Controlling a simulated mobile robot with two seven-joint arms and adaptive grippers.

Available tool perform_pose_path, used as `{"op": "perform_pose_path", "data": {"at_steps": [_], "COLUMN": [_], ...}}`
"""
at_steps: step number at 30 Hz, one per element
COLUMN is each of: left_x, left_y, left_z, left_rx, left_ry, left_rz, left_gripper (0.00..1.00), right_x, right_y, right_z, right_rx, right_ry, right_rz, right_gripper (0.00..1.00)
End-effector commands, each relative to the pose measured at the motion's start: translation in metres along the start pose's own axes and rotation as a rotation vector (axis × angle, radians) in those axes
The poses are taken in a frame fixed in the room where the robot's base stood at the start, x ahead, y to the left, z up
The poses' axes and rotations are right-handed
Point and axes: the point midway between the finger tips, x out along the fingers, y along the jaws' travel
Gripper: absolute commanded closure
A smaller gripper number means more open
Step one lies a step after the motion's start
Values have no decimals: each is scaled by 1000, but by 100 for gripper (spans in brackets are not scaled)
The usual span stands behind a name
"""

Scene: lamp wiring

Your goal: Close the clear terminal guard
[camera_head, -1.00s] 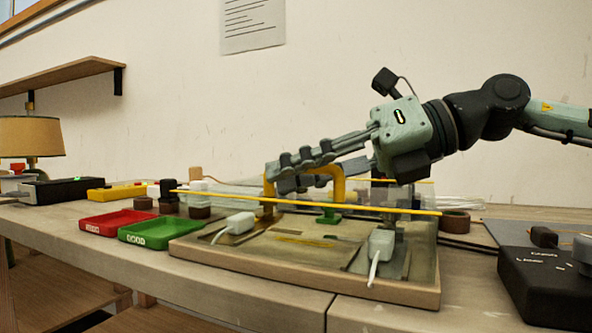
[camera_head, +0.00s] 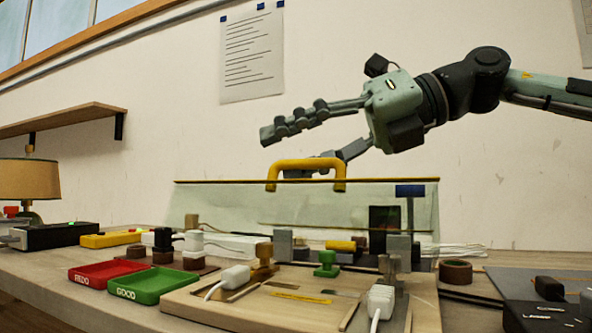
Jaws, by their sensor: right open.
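The clear terminal guard (camera_head: 340,207) stands raised at the back of the wooden wiring board (camera_head: 250,308), its yellow edge on top. Its yellow handle (camera_head: 305,163) sits on that top edge. On the board are a green clamp (camera_head: 326,264) and white connectors (camera_head: 235,276), uncovered at the front. My left gripper is not in view.
A red tray (camera_head: 105,273) and a green tray (camera_head: 160,286) lie left of the board. A black box (camera_head: 545,318) stands at the right and a lamp (camera_head: 28,180) at the far left. The air above the board's front is clear.

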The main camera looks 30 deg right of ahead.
Motion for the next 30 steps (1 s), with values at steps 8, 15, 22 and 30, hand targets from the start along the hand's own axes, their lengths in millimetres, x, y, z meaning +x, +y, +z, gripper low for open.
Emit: {"op": "perform_pose_path", "data": {"at_steps": [8,15,22,30], "left_x": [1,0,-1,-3], "left_y": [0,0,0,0], "left_z": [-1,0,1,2], "left_rx": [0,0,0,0], "left_ry": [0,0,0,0], "left_rz": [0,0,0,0], "left_gripper": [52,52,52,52], "right_x": [-3,-19,-35,-54], "right_y": [7,5,2,0], "right_z": [2,1,0,0], "right_rx": [-9,-8,-9,-7], "right_ry": [-4,-5,-4,-4], "right_rz": [8,10,9,10], "right_gripper": [76,80,80,80]}}
